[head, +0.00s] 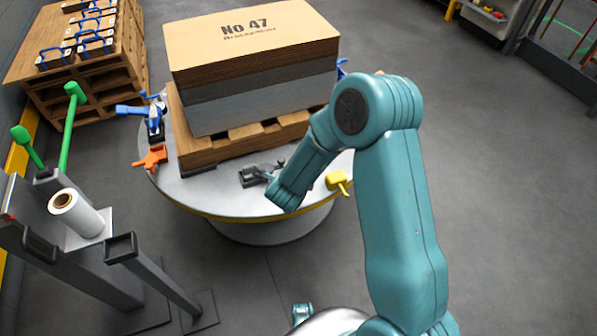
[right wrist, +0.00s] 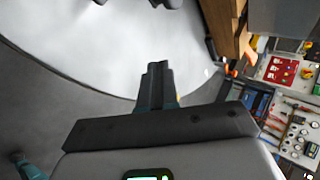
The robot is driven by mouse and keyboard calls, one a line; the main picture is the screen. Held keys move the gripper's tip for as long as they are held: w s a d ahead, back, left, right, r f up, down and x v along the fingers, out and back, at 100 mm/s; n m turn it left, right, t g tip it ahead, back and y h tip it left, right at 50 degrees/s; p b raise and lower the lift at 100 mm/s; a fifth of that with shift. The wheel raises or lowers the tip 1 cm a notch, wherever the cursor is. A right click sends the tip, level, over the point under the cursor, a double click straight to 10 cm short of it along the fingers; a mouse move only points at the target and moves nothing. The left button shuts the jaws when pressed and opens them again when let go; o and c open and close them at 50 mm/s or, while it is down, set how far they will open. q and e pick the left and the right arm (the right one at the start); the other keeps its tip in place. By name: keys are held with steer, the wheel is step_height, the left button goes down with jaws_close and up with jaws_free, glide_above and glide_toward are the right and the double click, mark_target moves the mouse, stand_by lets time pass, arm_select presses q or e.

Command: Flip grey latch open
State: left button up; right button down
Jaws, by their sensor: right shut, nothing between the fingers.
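A dark grey latch (head: 256,174) lies on the round table's near edge, in front of the pallet. My right arm reaches over the table, and the end of its forearm is just right of the latch in the head view. My right gripper (right wrist: 157,72) shows in the right wrist view with its fingers together and nothing between them, above the pale table top. In the head view its fingers cannot be made out. A dark part at the top edge of the wrist view is cut off, and I cannot tell what it is. My left gripper is not in view.
The round table (head: 215,205) bears a wooden pallet (head: 240,140) with a stack of sheets (head: 250,75). Orange (head: 151,158), blue (head: 153,119) and yellow (head: 339,180) latches sit around it. A grey stand with a white roll (head: 78,214) is at left.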

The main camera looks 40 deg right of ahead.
steer(key=s+a+r+p, duration=0.1)
steer(key=s+r+p, duration=0.1)
steer(key=s+r, duration=0.3)
steer(key=shift+s+a+r, duration=0.25)
steer(key=shift+s+r, duration=0.05)
steer(key=shift+r, duration=0.25)
steer(key=shift+s, duration=0.1)
